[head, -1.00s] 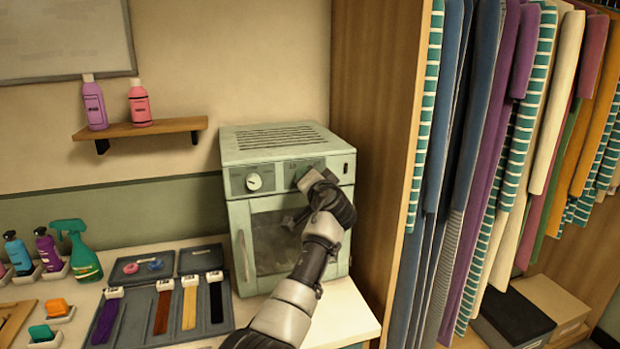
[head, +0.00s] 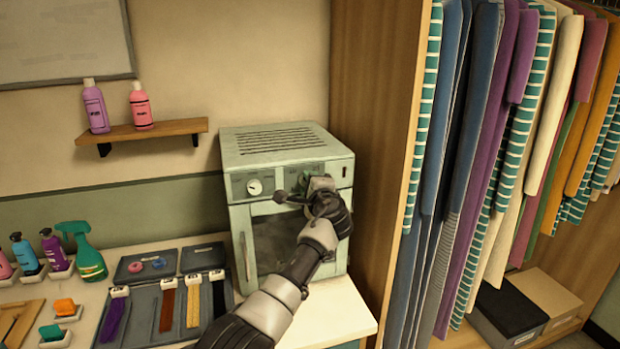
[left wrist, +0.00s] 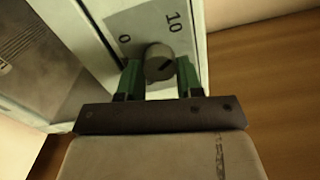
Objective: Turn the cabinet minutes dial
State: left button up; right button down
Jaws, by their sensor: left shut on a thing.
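The pale green cabinet (head: 276,143) stands on the counter with a control panel across its top front. In the left wrist view the minutes dial (left wrist: 159,62) is a round grey knob with a dark mark, on a panel plate printed 0 and 10. My left gripper (left wrist: 158,76) has its green finger pads on either side of the knob and is shut on it. In the head view my left gripper (head: 308,190) is at the right part of the panel and hides the dial there. My right gripper is in neither view.
A white-faced gauge (head: 254,187) is on the panel's left. A wooden wardrobe side (head: 370,130) rises close right of the cabinet, with hanging clothes beyond. Bare counter (head: 343,308) shows at the cabinet's front right.

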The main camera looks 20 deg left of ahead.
pick_arm(q)
jog(key=shift+a+r+m+p, duration=0.1)
jog(key=shift+m+p, duration=2.4)
jog(key=shift+m, duration=1.35)
jog(key=shift+a+m+p, duration=0.1)
jog(key=shift+m+p, duration=2.4)
jog(key=shift+m, duration=1.35)
jog(key=o, duration=0.6)
jog(key=shift+c, duration=0.2)
jog(key=o, duration=0.4)
jog(key=shift+f, duration=0.2)
jog(key=shift+c, duration=0.2)
